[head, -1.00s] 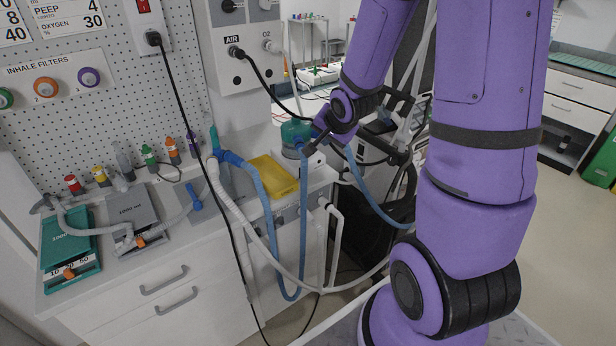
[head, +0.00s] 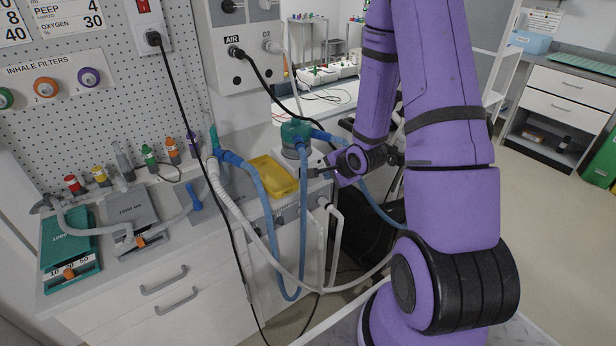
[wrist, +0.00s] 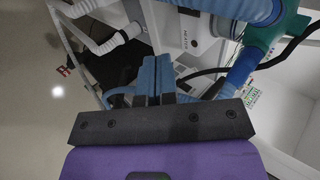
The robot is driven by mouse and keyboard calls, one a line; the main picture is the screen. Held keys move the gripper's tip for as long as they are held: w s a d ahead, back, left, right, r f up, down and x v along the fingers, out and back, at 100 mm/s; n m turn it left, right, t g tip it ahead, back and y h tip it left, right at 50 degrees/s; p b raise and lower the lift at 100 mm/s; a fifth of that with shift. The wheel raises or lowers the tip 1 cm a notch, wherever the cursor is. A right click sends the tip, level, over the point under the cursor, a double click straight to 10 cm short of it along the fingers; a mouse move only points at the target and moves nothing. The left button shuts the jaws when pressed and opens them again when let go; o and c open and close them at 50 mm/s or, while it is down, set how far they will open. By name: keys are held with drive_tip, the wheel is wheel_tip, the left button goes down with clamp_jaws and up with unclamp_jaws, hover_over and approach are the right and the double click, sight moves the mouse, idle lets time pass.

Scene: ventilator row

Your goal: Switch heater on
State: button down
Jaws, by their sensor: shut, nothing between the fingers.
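The heater (head: 290,152) is the white box beneath the teal humidifier chamber (head: 297,132), to the right of the yellow tray. In the wrist view the heater's white front (wrist: 188,28) carries small dark lettering and a dark spot beside it; I cannot tell the switch position. My gripper (head: 313,173) is shut and empty, its fingertips close to the right front of the heater. In the wrist view my gripper's fingertips (wrist: 155,62) point toward the machine, below and left of the lettering. I cannot tell whether they touch anything.
Blue hoses (head: 304,210) hang from the chamber and cross near my gripper. A white hose (head: 240,215) loops in front of the cabinet. The yellow tray (head: 272,176) lies left of the heater. Floor on the right (head: 560,225) is clear.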

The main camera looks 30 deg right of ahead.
sight(304, 177)
drive_tip(key=shift+w+f, duration=0.1)
drive_tip(key=x, duration=1)
drive_tip(key=shift+w+f, duration=0.1)
drive_tip(key=shift+w, duration=1.05)
drive_tip(key=shift+w+f, duration=0.1)
drive_tip(key=shift+w, duration=0.65)
drive_tip(key=shift+w, duration=0.15)
